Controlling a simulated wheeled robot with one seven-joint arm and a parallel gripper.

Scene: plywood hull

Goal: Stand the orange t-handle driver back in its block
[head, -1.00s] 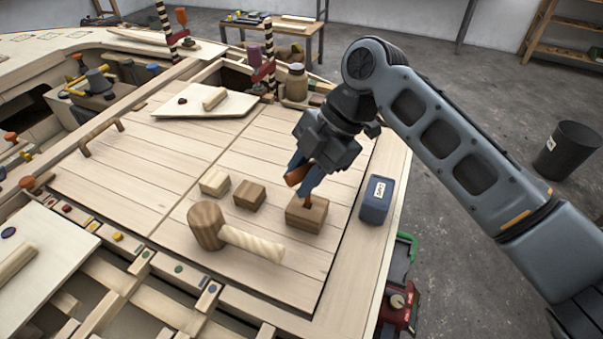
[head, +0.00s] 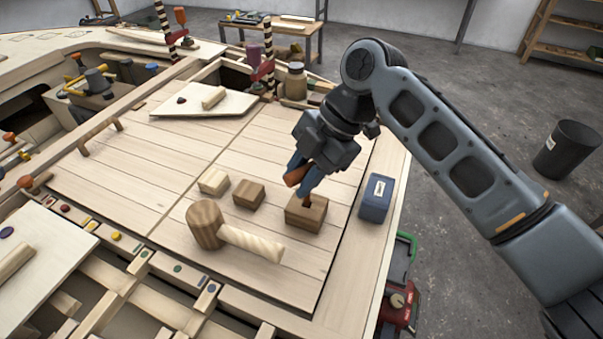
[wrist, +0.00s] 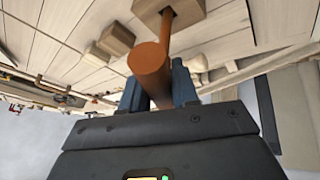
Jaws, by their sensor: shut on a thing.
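The orange t-handle driver (head: 295,177) is held in my gripper (head: 305,182), whose blue fingers are shut on its handle just above the wooden block. In the wrist view the thick orange handle end (wrist: 150,62) lies between the fingers (wrist: 152,88), and the thinner shaft runs to the hole in the block. The driver's block (head: 303,217) is brown wood and stands on the planked deck; it also shows at the top of the wrist view (wrist: 188,10). The shaft tip is out of sight at the hole; its depth cannot be told.
A wooden mallet (head: 207,226) lies left of the block. A smaller brown block (head: 249,194) and a pale block (head: 214,181) stand behind it. A blue labelled box (head: 375,200) stands to the right, near the deck edge.

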